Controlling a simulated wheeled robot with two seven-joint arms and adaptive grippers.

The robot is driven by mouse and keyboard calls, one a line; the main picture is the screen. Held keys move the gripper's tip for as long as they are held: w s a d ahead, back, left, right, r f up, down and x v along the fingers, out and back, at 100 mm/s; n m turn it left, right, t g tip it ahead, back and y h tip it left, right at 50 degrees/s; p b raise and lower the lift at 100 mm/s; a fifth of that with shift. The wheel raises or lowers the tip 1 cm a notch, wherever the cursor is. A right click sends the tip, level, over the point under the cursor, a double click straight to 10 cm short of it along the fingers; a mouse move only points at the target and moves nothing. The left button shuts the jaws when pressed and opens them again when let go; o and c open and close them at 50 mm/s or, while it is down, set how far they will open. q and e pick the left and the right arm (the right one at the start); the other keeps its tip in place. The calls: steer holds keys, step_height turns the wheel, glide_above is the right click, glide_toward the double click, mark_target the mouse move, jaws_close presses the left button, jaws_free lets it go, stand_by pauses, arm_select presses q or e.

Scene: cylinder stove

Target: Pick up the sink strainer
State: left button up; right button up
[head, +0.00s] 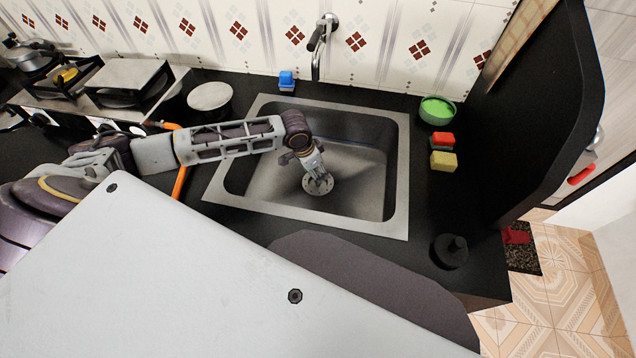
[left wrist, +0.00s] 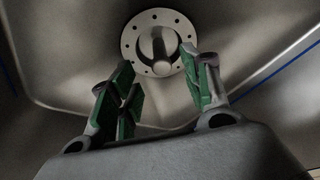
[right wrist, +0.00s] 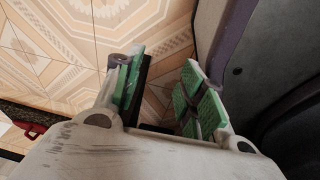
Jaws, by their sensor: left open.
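The sink strainer (head: 318,186) is a round, pale grey metal disc with a ring of small holes, lying on the floor of the steel sink (head: 398,205). In the left wrist view the strainer (left wrist: 158,42) shows a raised knob at its centre. My left gripper (head: 314,172) reaches down into the sink just over the strainer. In the left wrist view its green-padded fingers (left wrist: 158,68) are apart, with the knob beyond and between their tips; I cannot tell whether they touch it. My right gripper (right wrist: 163,65) is open and empty above the tiled floor.
A faucet (head: 318,45) stands behind the sink. A blue item (head: 286,80), a green-filled bowl (head: 437,110) and red (head: 443,140) and yellow (head: 443,161) blocks are around it. A black pot-like object (head: 450,250) is at front right, a stove (head: 125,82) at left.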

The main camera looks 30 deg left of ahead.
arm_select(q)
steer(key=x, duration=0.3)
steer(key=shift+a+b, duration=0.1)
steer(key=shift+b, duration=0.25)
steer(key=shift+x, duration=0.75)
arm_select(e)
steer(key=shift+w+a+r, duration=0.2)
steer(key=shift+w+a, duration=0.15)
steer(key=shift+w, duration=0.35)
steer(key=shift+w+a+r, duration=0.2)
steer(key=shift+w+a, duration=0.1)
steer(key=shift+w, duration=0.4)
steer(key=shift+s, duration=0.2)
arm_select(q)
steer(key=shift+c, duration=0.9)
steer(key=c, duration=0.7)
jaws_close()
arm_select(e)
steer(key=shift+s+f, duration=0.15)
steer(key=shift+s, duration=0.05)
